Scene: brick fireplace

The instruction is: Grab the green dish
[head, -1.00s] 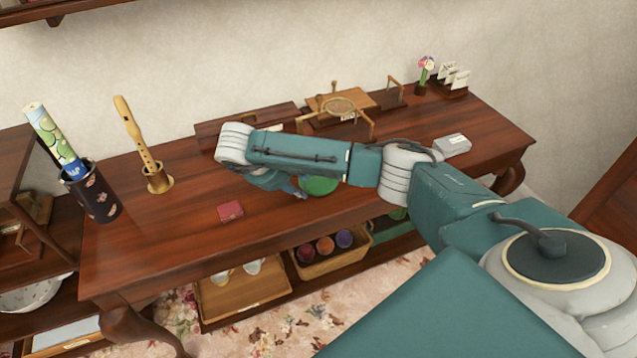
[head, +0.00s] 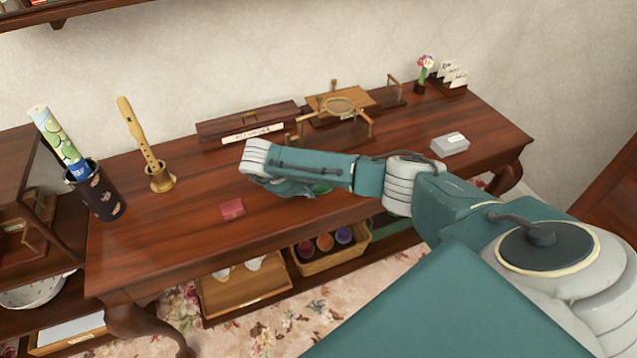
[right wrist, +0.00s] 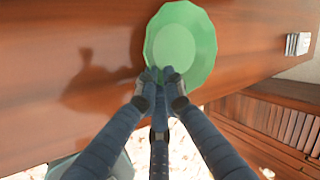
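The green dish (right wrist: 185,40) fills the upper middle of the right wrist view, round with a faceted rim. In the head view only a green sliver of the dish (head: 321,188) shows under my right forearm. My right gripper (right wrist: 164,76) has its fingers drawn together on the near rim of the dish, gripping it. In the head view the right gripper (head: 297,187) is mostly hidden below the wrist. A shadow falls on the wood to the left of the dish. My left gripper is in neither view.
The wooden table (head: 190,230) holds a small red box (head: 232,209), a recorder on a stand (head: 150,160), a dark cup with rolled papers (head: 97,190), a grey box (head: 450,144) and a brass-armed stand (head: 340,105) at the back. Its front left is mostly clear.

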